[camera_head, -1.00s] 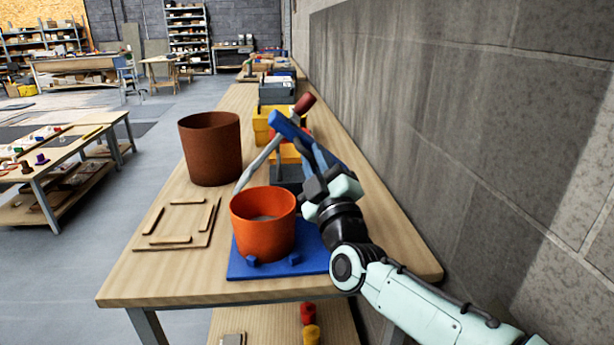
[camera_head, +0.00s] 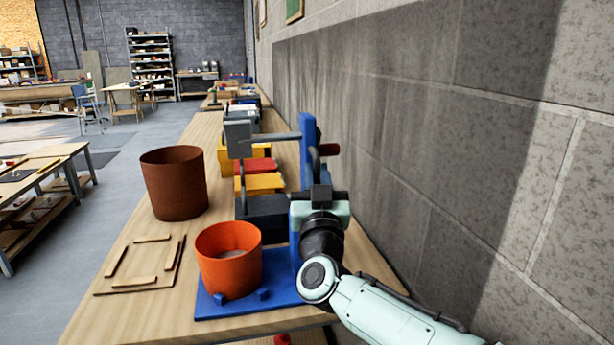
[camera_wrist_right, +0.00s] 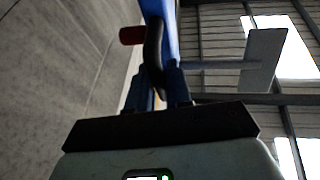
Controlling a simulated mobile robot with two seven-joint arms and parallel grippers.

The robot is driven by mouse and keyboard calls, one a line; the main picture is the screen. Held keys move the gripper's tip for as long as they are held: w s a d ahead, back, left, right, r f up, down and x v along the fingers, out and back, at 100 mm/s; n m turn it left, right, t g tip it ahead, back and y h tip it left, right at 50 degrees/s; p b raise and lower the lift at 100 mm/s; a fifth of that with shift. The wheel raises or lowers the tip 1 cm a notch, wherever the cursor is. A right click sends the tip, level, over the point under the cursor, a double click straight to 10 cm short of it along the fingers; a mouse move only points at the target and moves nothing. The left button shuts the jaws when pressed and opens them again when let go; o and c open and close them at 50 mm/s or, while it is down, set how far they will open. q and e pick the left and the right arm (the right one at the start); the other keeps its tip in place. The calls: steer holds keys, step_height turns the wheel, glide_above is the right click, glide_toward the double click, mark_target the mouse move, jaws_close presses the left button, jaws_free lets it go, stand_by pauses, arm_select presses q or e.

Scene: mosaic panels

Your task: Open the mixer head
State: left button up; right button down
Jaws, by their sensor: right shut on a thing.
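The mixer stands at the near end of the workbench, with a blue base (camera_head: 245,299) and an orange bowl (camera_head: 230,266) on it. Its blue head (camera_head: 307,140) stands upright, and its grey shaft with a flat grey paddle (camera_head: 238,138) points left, clear above the bowl. A red knob (camera_head: 330,150) sticks out to the right of the head; it also shows in the wrist view (camera_wrist_right: 131,36). My right gripper (camera_head: 317,180) is shut on the dark curved handle (camera_wrist_right: 153,55) of the head. The fingertips are partly hidden. My left gripper is not in view.
A brown pot (camera_head: 175,185) and a wooden board with raised strips (camera_head: 140,262) are left of the mixer. Yellow and red boxes (camera_head: 262,183) stand behind it. A grey block wall (camera_head: 430,150) runs close along the right.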

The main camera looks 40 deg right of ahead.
steer(key=shift+s+d+r+m+h, duration=0.2)
steer(key=shift+s+d+m+h, duration=0.15)
steer(key=shift+d+m, duration=0.25)
steer(key=shift+g, duration=0.4)
steer(key=shift+f, duration=0.1)
steer(key=c, duration=1.1)
jaws_free()
steer(key=shift+f, duration=0.1)
steer(key=shift+a, duration=0.1)
steer(key=v, duration=1.3)
steer(key=shift+s+f, duration=0.1)
steer(key=shift+s, duration=0.1)
